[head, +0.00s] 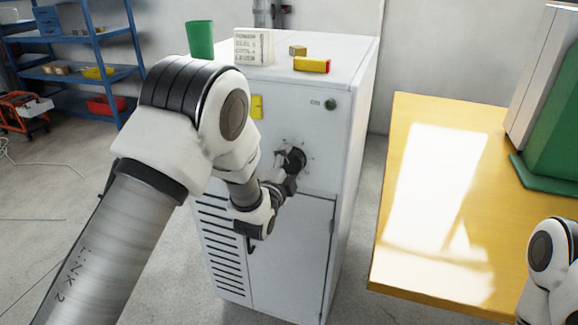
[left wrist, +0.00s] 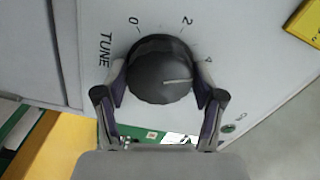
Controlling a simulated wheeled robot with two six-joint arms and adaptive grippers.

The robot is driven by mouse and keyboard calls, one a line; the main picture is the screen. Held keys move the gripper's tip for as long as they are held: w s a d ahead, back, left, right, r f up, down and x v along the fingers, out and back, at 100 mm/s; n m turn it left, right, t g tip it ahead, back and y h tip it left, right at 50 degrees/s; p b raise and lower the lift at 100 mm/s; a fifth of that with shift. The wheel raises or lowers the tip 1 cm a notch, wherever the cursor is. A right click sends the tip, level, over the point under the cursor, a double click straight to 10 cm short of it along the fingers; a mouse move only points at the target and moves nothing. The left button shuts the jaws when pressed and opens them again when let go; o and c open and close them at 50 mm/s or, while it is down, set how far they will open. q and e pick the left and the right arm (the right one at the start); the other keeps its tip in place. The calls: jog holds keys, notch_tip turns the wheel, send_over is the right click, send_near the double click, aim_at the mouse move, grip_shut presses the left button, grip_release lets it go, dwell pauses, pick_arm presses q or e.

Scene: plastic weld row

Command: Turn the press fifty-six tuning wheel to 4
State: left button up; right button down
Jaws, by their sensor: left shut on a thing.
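The tuning wheel (left wrist: 160,72) is a round black knob on the white cabinet's front, with the word TUNE and the marks 0, 2 and 4 around it. Its pale pointer line points to the right, toward the side of the 4; I cannot tell whether it lines up exactly. My left gripper (left wrist: 160,88) is shut on the knob, one finger on each side. In the head view the left gripper (head: 284,180) reaches the dark knob (head: 297,157) on the cabinet (head: 312,205). My right gripper is out of view; only part of the right arm shows at lower right.
A green cup (head: 200,40), a white printed block (head: 254,47) and a red-yellow block (head: 312,65) stand on the cabinet top. A green button (head: 330,104) is above the knob. A yellow table (head: 400,215) stands to the right, a blue shelf (head: 70,38) behind left.

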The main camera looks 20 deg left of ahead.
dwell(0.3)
pick_arm(q)
jog(key=o, duration=1.1)
jog(key=s, duration=1.2)
jog(key=shift+a, duration=0.15)
jog(key=shift+f, duration=0.1)
